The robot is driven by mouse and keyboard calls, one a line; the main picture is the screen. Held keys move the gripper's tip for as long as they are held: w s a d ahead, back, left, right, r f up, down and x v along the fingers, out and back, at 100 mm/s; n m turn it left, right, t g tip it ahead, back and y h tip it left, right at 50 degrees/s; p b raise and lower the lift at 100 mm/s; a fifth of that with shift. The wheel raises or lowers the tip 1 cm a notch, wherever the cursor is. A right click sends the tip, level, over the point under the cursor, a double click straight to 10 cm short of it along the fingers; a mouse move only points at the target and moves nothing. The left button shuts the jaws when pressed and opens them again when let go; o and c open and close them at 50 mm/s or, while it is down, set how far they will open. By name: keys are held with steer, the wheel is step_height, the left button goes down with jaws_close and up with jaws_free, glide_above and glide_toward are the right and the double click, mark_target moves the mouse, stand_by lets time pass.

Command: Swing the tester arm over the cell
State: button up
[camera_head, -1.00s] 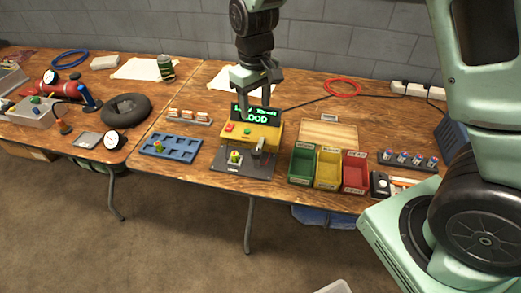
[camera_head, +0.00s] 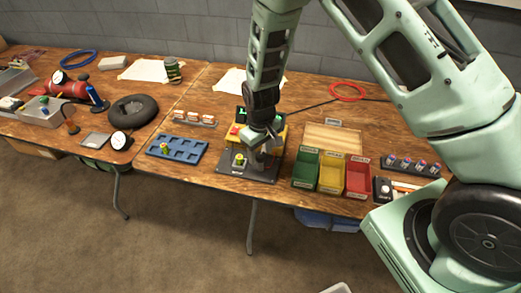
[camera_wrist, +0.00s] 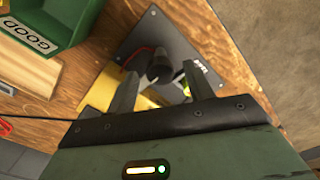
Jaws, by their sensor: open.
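The tester has a dark base plate (camera_head: 233,174) and a yellow body (camera_head: 235,131); my arm hides part of the body and its green-lit display. A small yellow-green cell (camera_head: 239,160) stands on the plate, left of my gripper (camera_head: 264,156). In the wrist view the cell (camera_wrist: 187,91) is mostly hidden by the right finger. The tester arm's dark, round-ended part (camera_wrist: 158,68) shows between the two spread fingers of my gripper (camera_wrist: 160,75). I cannot tell whether either finger touches it. A red wire runs beside it.
Green (camera_head: 305,170), yellow (camera_head: 331,172) and red (camera_head: 358,178) bins stand close to the right of the tester. A blue tray (camera_head: 177,149) with another cell (camera_head: 165,149) lies to the left. A wooden board (camera_head: 333,138) lies behind the bins.

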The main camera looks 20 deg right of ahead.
jaws_close()
steer(key=shift+n, duration=0.3)
steer(key=n, duration=0.3)
steer(key=shift+n+b, duration=0.4)
steer(key=n, duration=0.9)
steer(key=shift+p, duration=0.35)
steer(key=n+p, duration=0.1)
steer(key=n, duration=0.3)
steer(key=shift+n, duration=0.4)
